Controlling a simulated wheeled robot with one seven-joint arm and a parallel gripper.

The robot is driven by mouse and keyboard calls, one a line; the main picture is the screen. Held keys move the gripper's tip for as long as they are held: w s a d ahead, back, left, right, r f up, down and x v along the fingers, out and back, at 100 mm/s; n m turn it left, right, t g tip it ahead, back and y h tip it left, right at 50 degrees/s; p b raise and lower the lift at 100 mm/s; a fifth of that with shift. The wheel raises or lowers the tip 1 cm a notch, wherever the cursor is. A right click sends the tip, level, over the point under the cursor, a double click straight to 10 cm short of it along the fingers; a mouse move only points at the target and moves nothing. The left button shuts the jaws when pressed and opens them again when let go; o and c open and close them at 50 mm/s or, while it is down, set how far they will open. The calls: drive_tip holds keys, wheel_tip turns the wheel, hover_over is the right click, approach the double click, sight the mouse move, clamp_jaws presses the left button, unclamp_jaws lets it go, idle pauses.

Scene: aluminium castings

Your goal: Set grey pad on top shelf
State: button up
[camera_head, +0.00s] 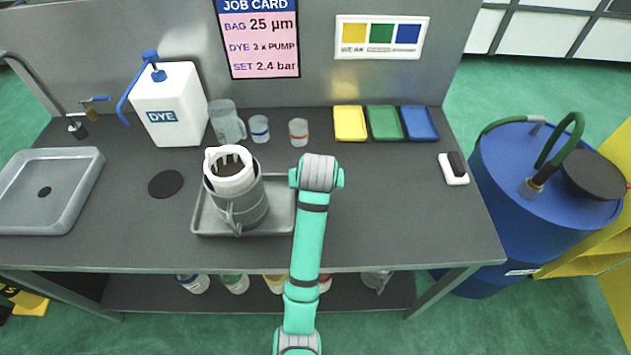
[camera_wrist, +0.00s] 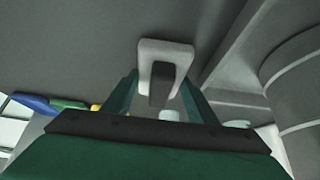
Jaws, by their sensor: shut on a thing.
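My gripper (camera_wrist: 160,88) is shut on a pale, rounded block with a darker grey strip, which I take to be the grey pad (camera_wrist: 178,47). In the head view my arm (camera_head: 308,230) reaches over the bench, and its wrist hides the gripper and the held pad. The gripper is just right of the shallow grey tray (camera_head: 277,190). The grey worktop (camera_head: 385,205) is the upper level of the bench, with a lower shelf (camera_head: 150,290) below it. Whether the pad touches the worktop I cannot tell.
A grey jug (camera_head: 255,205) with a white insert (camera_head: 229,180) stands in the tray. Yellow, green and blue trays (camera_head: 384,123) lie at the back. A white block with a dark top (camera_head: 454,172) lies at the right. The worktop's right front is clear.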

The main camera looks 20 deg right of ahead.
drive_tip(key=shift+f, duration=0.1)
drive_tip(key=o, duration=1)
